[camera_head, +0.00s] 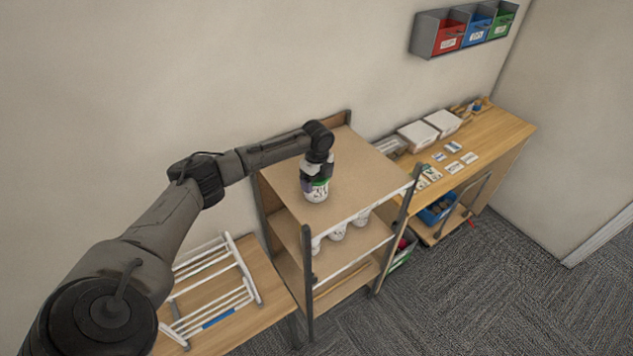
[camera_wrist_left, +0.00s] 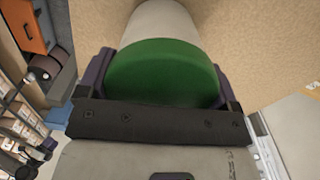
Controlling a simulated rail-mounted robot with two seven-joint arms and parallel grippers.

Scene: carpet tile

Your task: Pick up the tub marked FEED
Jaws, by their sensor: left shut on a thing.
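A white tub with a green lid (camera_head: 317,190) is at the top board of the shelf unit (camera_head: 353,175), near its middle. Dark marking shows on its side, but I cannot read it. My left gripper (camera_head: 317,176) comes down over the tub and is shut on it. In the left wrist view the green-lidded tub (camera_wrist_left: 165,72) sits between the two fingers of my left gripper (camera_wrist_left: 160,88). I cannot tell whether the tub touches the board or is slightly above it. My right gripper is not in view.
Several white tubs (camera_head: 337,232) stand on the shelf below. A white rack (camera_head: 215,290) lies on the low bench at left. A wooden bench (camera_head: 490,135) at right holds white boxes (camera_head: 418,134) and cards. Red, blue and green bins (camera_head: 478,32) hang on the wall.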

